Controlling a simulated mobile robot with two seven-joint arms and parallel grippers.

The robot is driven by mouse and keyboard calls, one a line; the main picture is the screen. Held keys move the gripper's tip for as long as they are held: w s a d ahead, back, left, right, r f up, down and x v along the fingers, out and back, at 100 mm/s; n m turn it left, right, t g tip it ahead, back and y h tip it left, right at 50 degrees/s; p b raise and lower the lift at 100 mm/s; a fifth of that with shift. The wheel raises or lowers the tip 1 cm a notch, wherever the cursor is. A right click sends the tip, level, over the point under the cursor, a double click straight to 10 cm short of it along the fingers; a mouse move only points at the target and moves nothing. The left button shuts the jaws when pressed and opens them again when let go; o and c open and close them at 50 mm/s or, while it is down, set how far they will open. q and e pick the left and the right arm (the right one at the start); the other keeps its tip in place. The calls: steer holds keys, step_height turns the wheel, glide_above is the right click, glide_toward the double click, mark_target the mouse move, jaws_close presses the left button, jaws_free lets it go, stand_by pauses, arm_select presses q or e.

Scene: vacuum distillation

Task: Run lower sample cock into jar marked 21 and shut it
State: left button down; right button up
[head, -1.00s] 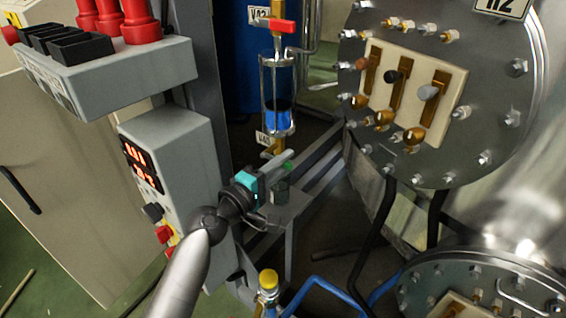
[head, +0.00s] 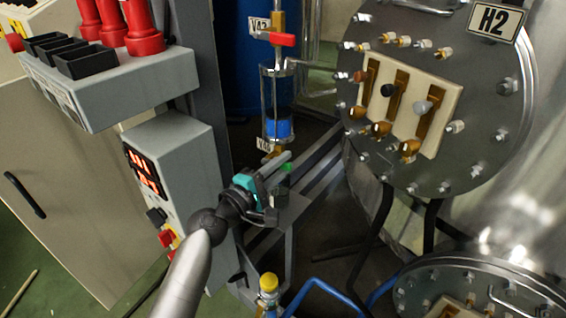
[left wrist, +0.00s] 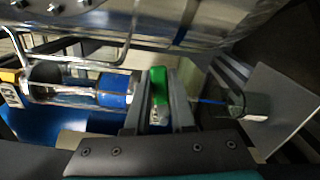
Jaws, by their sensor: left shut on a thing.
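The lower sample cock has a green handle (left wrist: 158,85), which also shows in the head view (head: 285,168), below a sight glass (head: 278,105) holding blue liquid (head: 278,128). My left gripper (head: 276,167) is shut on the green handle; in the left wrist view its two fingers (left wrist: 158,105) lie on either side of it. A thin blue stream (left wrist: 210,101) runs from the cock towards a small jar (left wrist: 252,106). The jar stands under the outlet, partly hidden behind my gripper in the head view (head: 281,188). I cannot read its mark. My right gripper is out of view.
A red-handled valve (head: 282,39) sits above the sight glass. A grey control box (head: 165,165) stands close left of my left arm. The flanged vessel H2 (head: 440,100) is at right. A yellow-capped fitting (head: 268,282) and blue pipes (head: 330,288) are below.

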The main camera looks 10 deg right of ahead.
arm_select(q)
steer(key=shift+w+a+r+n+p, duration=0.1)
steer(key=shift+r+n+p, duration=0.3)
steer(key=shift+n, duration=0.5)
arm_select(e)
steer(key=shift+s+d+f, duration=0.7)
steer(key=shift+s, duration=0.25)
arm_select(q)
steer(key=shift+f, duration=0.1)
steer(key=c, duration=0.8)
jaws_free()
steer(key=shift+o, duration=0.2)
steer(key=p+v, duration=0.1)
steer(key=v, duration=1.4)
steer(key=shift+p, duration=0.4)
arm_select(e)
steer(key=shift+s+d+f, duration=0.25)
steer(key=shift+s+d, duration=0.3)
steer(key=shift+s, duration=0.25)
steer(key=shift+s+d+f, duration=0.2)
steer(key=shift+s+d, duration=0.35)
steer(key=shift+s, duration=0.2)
arm_select(q)
steer(key=shift+a, duration=0.1)
steer(key=shift+c, duration=0.4)
